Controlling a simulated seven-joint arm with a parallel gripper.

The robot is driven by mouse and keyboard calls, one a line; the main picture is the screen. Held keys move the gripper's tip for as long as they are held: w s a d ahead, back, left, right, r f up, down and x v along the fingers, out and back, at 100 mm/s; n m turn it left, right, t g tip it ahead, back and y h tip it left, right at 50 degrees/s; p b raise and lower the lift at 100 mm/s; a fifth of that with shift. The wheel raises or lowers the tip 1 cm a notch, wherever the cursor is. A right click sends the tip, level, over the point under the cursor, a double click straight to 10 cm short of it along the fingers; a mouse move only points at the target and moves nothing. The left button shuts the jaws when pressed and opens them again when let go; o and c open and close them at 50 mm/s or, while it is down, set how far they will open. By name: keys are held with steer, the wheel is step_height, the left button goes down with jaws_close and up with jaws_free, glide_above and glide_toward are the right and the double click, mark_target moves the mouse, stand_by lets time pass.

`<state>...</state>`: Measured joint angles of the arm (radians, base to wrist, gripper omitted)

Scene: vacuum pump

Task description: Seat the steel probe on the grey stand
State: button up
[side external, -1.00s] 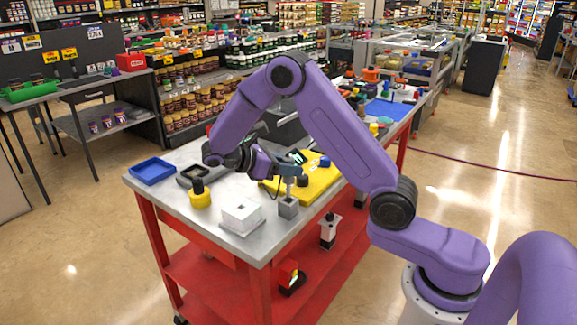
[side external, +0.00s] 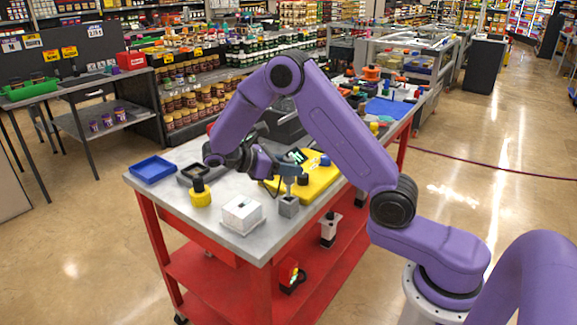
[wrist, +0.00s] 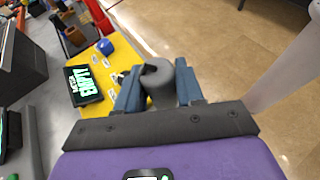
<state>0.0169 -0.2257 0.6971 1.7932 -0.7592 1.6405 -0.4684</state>
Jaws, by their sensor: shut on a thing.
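My gripper (side external: 288,172) is shut on the steel probe (side external: 289,189), a thin grey upright piece, directly above the grey stand (side external: 289,207). In the side view the probe's lower end meets the top of the stand; I cannot tell whether it sits inside it or just above. The stand is a small grey block near the table's front right edge. In the wrist view the probe (wrist: 160,82) shows as a grey rounded cylinder between the two blue-grey fingers of my gripper (wrist: 158,88). The stand is hidden in the wrist view.
A white box (side external: 241,213) stands left of the stand, with a yellow and black knob (side external: 200,194) beyond. A blue tray (side external: 153,169) is at the far left. A yellow mat (side external: 318,182) with a small display (wrist: 85,85) lies behind the stand.

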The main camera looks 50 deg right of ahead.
mark_target(288, 158)
steer(key=shift+f, duration=2.55)
stand_by(1.2)
steer(key=o, duration=1.2)
steer(key=shift+r, duration=4.5)
steer(key=shift+a, duration=0.15)
